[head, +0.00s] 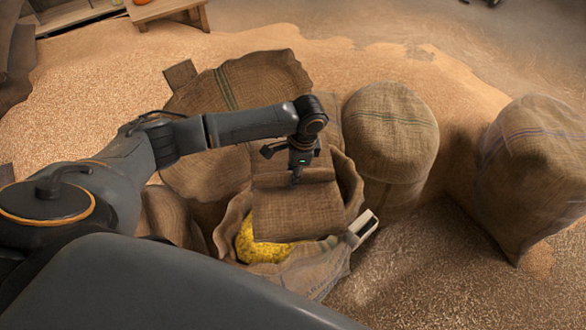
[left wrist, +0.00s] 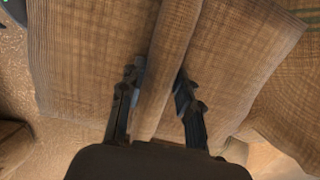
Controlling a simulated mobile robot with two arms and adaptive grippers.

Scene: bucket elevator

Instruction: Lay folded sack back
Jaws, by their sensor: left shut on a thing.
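The folded sack (head: 290,208) is a brown burlap piece hanging above an open sack (head: 352,187) that holds yellow stuff (head: 262,245). My left gripper (head: 297,177) is shut on the folded sack at a raised fold along its upper part. In the left wrist view the folded sack (left wrist: 80,60) spreads to both sides, and its ridge runs between the two fingers of my left gripper (left wrist: 158,100). Part of the open sack's mouth is hidden by the folded sack. I cannot tell whether the folded sack touches the open sack's rim. My right gripper is not in view.
A full sack (head: 390,140) stands close on the right, and another (head: 540,165) farther right. A large sack with green stripes (head: 265,82) lies behind my arm. A pale scoop-like handle (head: 362,228) sticks up at the open sack's front right. Loose grain (head: 410,285) covers the floor.

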